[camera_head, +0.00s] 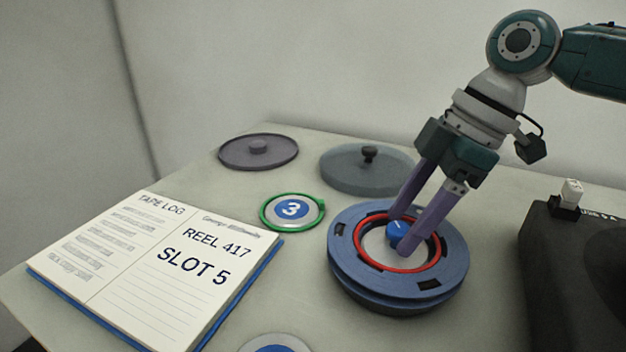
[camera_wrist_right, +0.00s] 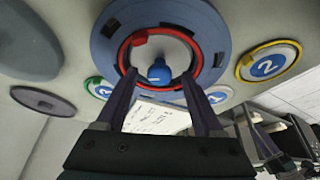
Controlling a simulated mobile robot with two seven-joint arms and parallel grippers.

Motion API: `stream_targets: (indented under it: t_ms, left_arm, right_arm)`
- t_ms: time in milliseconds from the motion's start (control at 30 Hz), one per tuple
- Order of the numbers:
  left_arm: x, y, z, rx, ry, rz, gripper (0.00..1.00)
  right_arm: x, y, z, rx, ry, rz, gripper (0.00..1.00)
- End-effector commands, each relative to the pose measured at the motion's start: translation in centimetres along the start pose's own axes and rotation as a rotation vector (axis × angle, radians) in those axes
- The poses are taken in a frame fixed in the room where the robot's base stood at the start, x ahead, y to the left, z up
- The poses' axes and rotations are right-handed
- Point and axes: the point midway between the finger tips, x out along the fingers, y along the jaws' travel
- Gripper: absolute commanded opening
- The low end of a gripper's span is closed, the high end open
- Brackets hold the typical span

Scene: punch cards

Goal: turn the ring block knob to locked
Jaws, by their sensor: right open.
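The ring block (camera_head: 345,262) is a round blue block with dark slots and a red ring (camera_head: 434,262) around its pale centre. It also shows in the right wrist view (camera_wrist_right: 205,28). A blue knob (camera_head: 397,229) with a white mark stands at its centre, also seen in the right wrist view (camera_wrist_right: 160,72). My right gripper (camera_head: 400,232) is open, with its purple fingers reaching down on either side of the knob. I cannot tell whether a finger touches it. No locked label is readable. My left gripper is not in view.
An open tape log book (camera_head: 150,265) reads "REEL 417 SLOT 5". A green-ringed disc marked 3 (camera_head: 291,211) lies left of the block. Two round lids, one grey (camera_head: 235,155) and one teal (camera_head: 345,178), lie behind. A dark machine (camera_head: 560,270) stands at right.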

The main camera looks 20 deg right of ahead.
Motion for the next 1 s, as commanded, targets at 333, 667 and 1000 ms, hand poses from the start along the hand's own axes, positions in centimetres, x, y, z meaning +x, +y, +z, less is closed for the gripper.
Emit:
stream_targets:
  t_ms: [333, 667, 1000]
  left_arm:
    - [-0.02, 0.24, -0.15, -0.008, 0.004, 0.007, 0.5]
    - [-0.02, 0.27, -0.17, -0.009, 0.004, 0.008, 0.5]
    - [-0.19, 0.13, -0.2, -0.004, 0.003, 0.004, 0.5]
  right_arm:
    - [-0.04, 0.0, 0.01, 0.001, 0.0, 0.0, 0.43]
    - [-0.06, 0.0, 0.0, 0.001, 0.0, 0.0, 0.06]
    - [-0.13, -0.02, -0.04, 0.006, 0.0, 0.001, 0.0]
